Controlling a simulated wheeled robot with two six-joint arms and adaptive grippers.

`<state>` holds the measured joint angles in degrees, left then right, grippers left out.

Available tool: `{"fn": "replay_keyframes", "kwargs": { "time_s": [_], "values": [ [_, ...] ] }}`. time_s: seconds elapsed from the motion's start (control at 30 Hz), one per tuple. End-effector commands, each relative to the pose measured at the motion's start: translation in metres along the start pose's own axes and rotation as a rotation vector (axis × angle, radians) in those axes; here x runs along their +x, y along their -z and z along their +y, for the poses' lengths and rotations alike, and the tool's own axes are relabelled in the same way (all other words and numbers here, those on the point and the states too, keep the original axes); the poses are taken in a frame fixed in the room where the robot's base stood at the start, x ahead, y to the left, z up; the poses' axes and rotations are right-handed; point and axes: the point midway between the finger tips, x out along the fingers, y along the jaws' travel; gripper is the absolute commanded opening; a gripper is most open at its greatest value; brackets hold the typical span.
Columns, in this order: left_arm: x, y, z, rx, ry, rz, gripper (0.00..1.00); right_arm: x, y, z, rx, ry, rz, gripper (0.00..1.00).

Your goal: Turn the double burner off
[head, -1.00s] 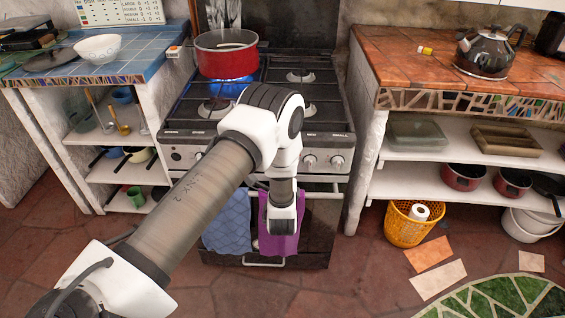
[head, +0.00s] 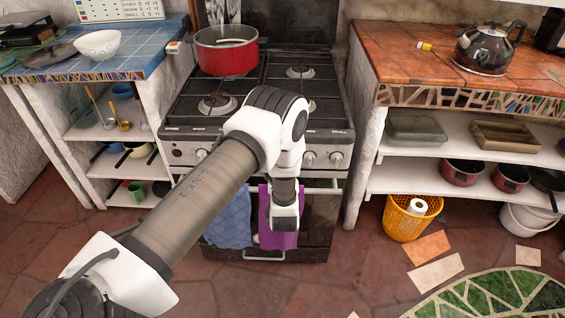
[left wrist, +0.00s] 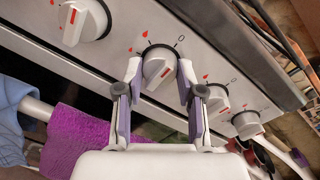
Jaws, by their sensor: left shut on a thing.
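The stove (head: 300,90) stands in the middle of the head view. Its front-left burner (head: 217,105) shows no flame. In the left wrist view my left gripper (left wrist: 160,68) has one finger on each side of a white control knob (left wrist: 158,74), shut on it. In the head view my left arm hides the gripper and that knob. My right gripper is in neither view.
A red pot (head: 226,60) stands on the back left of the stove. Other knobs flank the held one, such as a left one (left wrist: 84,22) and a right one (left wrist: 213,100). A purple towel (left wrist: 80,135) and blue cloth hang below the panel.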

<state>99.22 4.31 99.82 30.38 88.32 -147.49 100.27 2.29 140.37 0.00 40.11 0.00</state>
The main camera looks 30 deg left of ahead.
Motion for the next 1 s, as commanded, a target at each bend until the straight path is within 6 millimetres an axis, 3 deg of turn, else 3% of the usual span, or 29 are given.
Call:
{"fn": "replay_keyframes", "kwargs": {
  "time_s": [0.2, 0.23, 0.3, 0.67, 0.77, 1.0],
  "values": [
    [0.0, 0.0, -0.001, 0.0, 0.001, -0.001, 0.03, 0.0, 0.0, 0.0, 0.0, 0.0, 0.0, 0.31],
    [0.0, 0.0, -0.001, 0.0, 0.001, -0.001, 0.41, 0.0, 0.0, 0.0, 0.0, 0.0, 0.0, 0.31],
    [0.0, 0.0, -0.001, 0.0, 0.001, -0.001, 0.63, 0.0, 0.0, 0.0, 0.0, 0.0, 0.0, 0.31],
    [-0.004, 0.0, 0.0, -0.001, 0.0, 0.001, 0.63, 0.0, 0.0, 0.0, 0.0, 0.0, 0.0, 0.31],
    [-0.017, 0.001, -0.001, 0.001, 0.0, 0.003, 0.63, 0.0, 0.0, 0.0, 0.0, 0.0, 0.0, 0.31],
    [-0.077, 0.002, -0.001, 0.003, 0.003, 0.005, 0.63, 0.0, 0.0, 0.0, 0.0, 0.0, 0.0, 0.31]
  ]
}}
